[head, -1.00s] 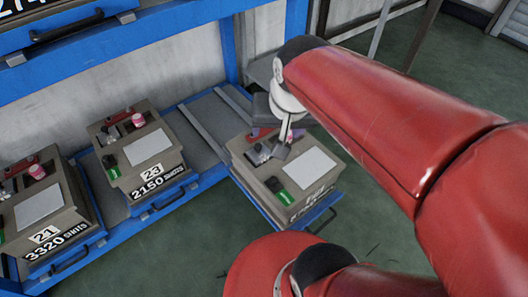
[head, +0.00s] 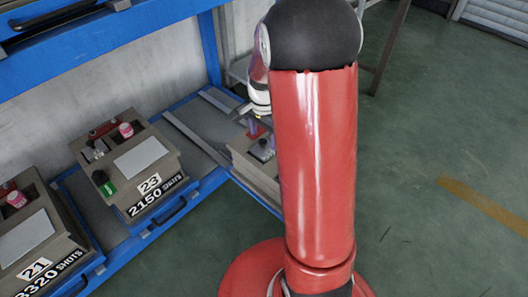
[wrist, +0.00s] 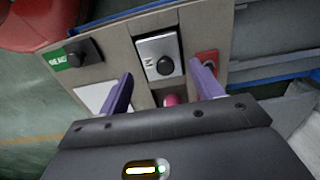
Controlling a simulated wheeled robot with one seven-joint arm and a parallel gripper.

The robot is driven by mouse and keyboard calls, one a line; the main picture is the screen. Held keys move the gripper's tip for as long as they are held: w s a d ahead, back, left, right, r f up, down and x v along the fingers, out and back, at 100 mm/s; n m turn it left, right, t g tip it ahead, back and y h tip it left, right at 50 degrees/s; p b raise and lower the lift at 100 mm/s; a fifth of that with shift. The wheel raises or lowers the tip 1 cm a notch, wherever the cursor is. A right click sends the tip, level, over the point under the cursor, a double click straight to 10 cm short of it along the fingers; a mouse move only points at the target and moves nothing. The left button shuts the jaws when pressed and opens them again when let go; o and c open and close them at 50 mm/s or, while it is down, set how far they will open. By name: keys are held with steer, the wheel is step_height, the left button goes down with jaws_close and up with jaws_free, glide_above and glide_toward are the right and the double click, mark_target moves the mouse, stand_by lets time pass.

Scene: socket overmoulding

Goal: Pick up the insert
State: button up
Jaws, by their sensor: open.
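A silver block with a black knob (wrist: 150,47), which looks like the insert, sits in a compartment of a beige box (wrist: 120,45). It also shows in the head view (head: 261,151), partly hidden by my arm. My gripper (wrist: 162,68) is open above the box, its two purple fingers spread to either side of the block's lower end. In the head view my gripper (head: 257,129) is over the back of the box. The fingers look empty; I cannot tell whether they touch the block.
A red part (wrist: 207,58) and a pink-capped bottle (wrist: 171,100) lie close to the fingers. A black knob with a green label (wrist: 62,58) is on the same box. Box 23 (head: 170,188) and box 21 (head: 62,240) stand left on the blue rack.

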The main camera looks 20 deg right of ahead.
mark_target(264, 141)
step_height(264, 141, down, 5)
steer(key=shift+w+d+r+b, duration=0.1)
steer(key=shift+d+r+b, duration=0.1)
steer(key=shift+b, duration=0.25)
steer(key=shift+r, duration=0.1)
steer(key=c, duration=1.2)
